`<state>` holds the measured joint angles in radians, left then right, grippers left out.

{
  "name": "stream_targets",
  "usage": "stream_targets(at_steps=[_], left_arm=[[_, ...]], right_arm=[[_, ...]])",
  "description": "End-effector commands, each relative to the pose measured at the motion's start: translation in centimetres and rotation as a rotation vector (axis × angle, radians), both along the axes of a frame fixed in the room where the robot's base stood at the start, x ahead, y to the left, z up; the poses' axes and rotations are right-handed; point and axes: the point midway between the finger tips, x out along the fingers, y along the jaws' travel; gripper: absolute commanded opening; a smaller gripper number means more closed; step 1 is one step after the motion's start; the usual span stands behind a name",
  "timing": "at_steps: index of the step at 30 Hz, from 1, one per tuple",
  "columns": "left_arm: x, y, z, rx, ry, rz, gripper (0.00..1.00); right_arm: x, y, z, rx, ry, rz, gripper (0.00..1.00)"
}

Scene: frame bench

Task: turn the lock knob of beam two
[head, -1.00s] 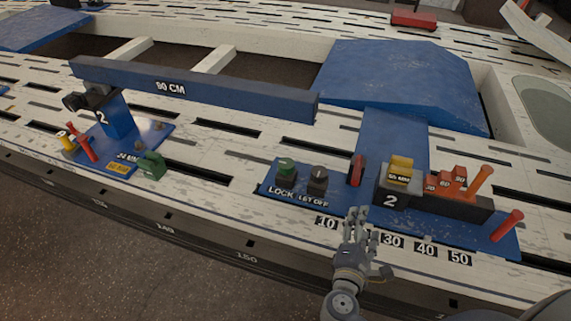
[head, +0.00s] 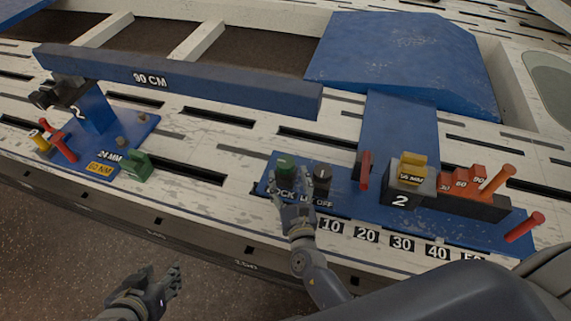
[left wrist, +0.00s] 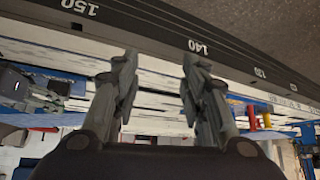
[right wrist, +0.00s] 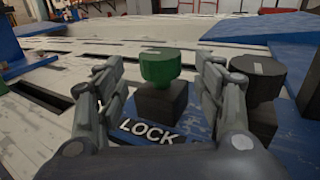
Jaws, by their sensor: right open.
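The green lock knob (head: 286,166) sits on a dark block on the blue base plate of beam two, behind a LOCK label. In the right wrist view the green knob (right wrist: 157,67) stands just beyond and between the two open fingers. My right gripper (head: 290,190) is open in front of the knob, its fingers partly covering the LOCK label. The 90 cm beam (head: 180,83) lies behind, marked 2 on its left post. My left gripper (head: 165,280) is open and empty, low in front of the bench edge; the left wrist view shows its fingers (left wrist: 155,85) apart.
A dark let-off knob (head: 322,174) stands close to the right of the green knob. A green clamp (head: 138,166) stands at the left station.

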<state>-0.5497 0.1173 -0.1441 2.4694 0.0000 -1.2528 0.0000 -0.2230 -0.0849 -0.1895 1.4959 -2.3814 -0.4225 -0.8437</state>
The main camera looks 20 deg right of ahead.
Motion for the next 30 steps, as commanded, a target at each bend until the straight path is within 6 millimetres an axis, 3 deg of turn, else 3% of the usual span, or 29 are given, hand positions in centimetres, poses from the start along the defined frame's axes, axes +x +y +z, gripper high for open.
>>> stream_targets(at_steps=[3, 9, 21, 23, 27, 30], left_arm=[[1.6, -0.5, 0.7, -0.018, -0.080, -0.007, 0.40], [3.4, -1.2, 2.1, -0.039, -0.181, -0.014, 0.40], [4.0, -1.4, 2.7, -0.047, -0.216, -0.016, 0.40], [4.0, -1.4, 2.7, -0.047, -0.216, -0.016, 0.40], [4.0, -1.4, 2.7, -0.047, -0.216, -0.015, 0.40], [4.0, -1.4, 2.7, -0.047, -0.216, -0.015, 0.40]], right_arm=[[2.3, -0.3, -0.1, 0.001, -0.003, -0.002, 0.63], [4.6, -0.6, -0.1, 0.001, -0.001, -0.001, 0.63], [5.3, -0.7, 0.0, 0.001, -0.001, -0.001, 0.63], [5.3, -0.7, 0.0, 0.001, -0.001, -0.001, 0.52], [5.3, -0.7, 0.0, 0.001, -0.001, -0.001, 0.20], [5.3, -0.7, 0.0, 0.001, -0.001, -0.001, 0.18]])
